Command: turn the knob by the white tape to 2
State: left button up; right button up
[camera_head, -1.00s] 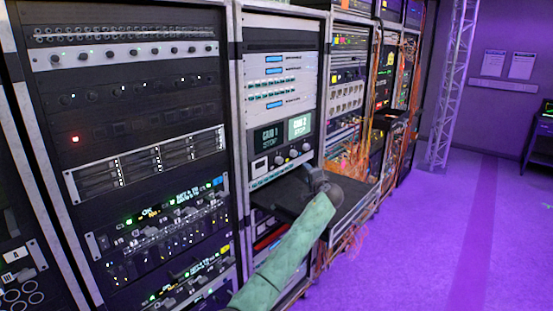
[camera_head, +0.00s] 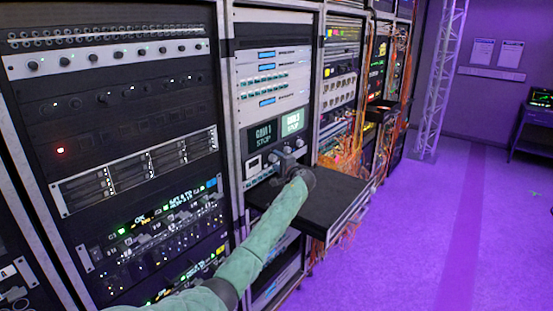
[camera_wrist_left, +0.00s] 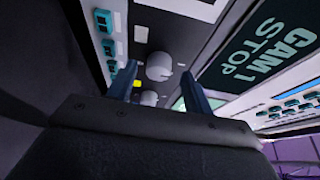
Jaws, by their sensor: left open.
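My left gripper (camera_head: 284,160) is raised at the knob row under the two CAM screens (camera_head: 262,135) in the head view. In the left wrist view my left gripper (camera_wrist_left: 158,78) is open, with one dark finger on each side of a round grey knob (camera_wrist_left: 158,66). A small white tape (camera_wrist_left: 141,34) is on the dark panel just above that knob in the picture. A second knob (camera_wrist_left: 149,98) with a yellow tape (camera_wrist_left: 137,84) beside it shows lower between the fingers. I cannot tell whether the fingers touch the knob, and its setting is not readable.
A black shelf (camera_head: 325,205) juts out below my left gripper. The purple floor (camera_head: 400,250) at the right is clear.

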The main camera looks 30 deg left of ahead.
pick_arm(q)
jog(key=shift+w+a+r, duration=0.1)
jog(key=shift+a, duration=0.1)
jog(key=shift+w+a+f, duration=0.15)
jog(key=shift+a+f, duration=0.1)
jog(key=shift+f, duration=0.05)
jog(key=shift+r, duration=0.15)
jog(key=c, duration=1)
pick_arm(e)
jog(key=shift+s+d, duration=0.2)
jog(key=shift+s, duration=0.15)
